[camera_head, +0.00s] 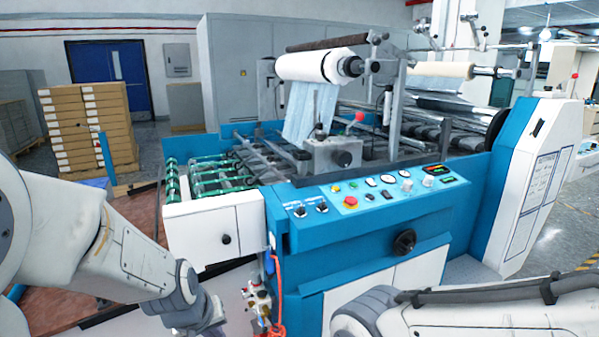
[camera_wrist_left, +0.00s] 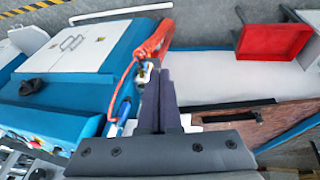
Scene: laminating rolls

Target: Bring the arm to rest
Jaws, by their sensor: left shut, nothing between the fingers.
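My left arm comes in from the left in the head view and bends down at its wrist, in front of the laminating machine's white drawer front (camera_head: 215,232). In the left wrist view my left gripper (camera_wrist_left: 160,82) is shut and its dark fingers meet with nothing between them. It points down past the machine's corner, close in the picture to an orange hose (camera_wrist_left: 152,45) and a small valve fitting (camera_wrist_left: 143,74). I cannot tell the gap between them. My right arm lies across the lower right of the head view; its gripper is out of view.
The blue and white laminating machine (camera_head: 370,232) fills the middle, with a control panel (camera_head: 375,190) and a white roll (camera_head: 318,67) above. Stacked cartons (camera_head: 88,125) stand at the left.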

